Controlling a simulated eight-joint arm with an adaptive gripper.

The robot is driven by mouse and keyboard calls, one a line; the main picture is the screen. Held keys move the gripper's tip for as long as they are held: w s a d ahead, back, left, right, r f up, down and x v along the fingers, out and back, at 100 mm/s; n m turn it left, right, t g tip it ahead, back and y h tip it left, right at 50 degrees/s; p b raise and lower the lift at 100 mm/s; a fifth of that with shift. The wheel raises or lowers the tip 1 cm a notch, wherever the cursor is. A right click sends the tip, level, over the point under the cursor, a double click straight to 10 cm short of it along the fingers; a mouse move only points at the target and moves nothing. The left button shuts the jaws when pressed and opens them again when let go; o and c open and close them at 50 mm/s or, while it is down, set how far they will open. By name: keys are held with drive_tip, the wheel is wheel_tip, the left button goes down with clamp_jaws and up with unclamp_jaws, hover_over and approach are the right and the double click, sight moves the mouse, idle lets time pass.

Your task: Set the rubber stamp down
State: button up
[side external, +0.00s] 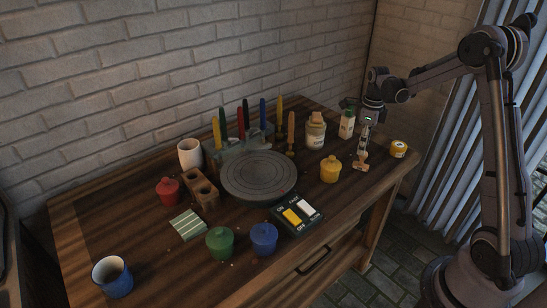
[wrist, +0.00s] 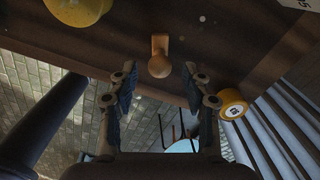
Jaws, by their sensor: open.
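The rubber stamp (side external: 361,163), pale wood with a rounded knob handle, is at the right end of the wooden table, by the front edge. In the wrist view the stamp (wrist: 160,48) shows ahead of the gap between my fingers, with dark table around it. My gripper (side external: 364,146) points down just above the stamp in the side view. In the wrist view my gripper (wrist: 159,80) has its fingers wide apart, with nothing between the tips. The stamp's underside is hidden.
A yellow lidded pot (side external: 330,170) stands left of the stamp and a round yellow tin (side external: 398,149) right of it. A carton (side external: 347,123) and a jar (side external: 316,134) stand behind. A grey turntable (side external: 259,178) and a switch box (side external: 298,216) are further left.

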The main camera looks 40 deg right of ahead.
wheel_tip(320, 180, up, 4)
drive_tip(key=shift+r, duration=0.2)
drive_tip(key=shift+a+r, duration=0.15)
drive_tip(key=shift+r, duration=0.1)
drive_tip(key=s+a+r+n+t+h, duration=0.1)
drive_tip(key=s+a+r+n+t, duration=0.1)
drive_tip(key=a+r+n, duration=0.4)
drive_tip(key=s+a+r+n+t, duration=0.1)
drive_tip(key=s+a+r+n, duration=0.1)
drive_tip(key=a+n, duration=0.7)
drive_tip(key=s+a+n+t+y, duration=0.1)
drive_tip(key=s+a+n+t, duration=0.3)
drive_tip(key=s+a+n, duration=0.5)
drive_tip(key=shift+s+a+f+n, duration=0.25)
drive_tip(key=shift+a+n, duration=1.25)
drive_tip(key=shift+n, duration=2.2)
drive_tip(key=shift+w+f, duration=0.1)
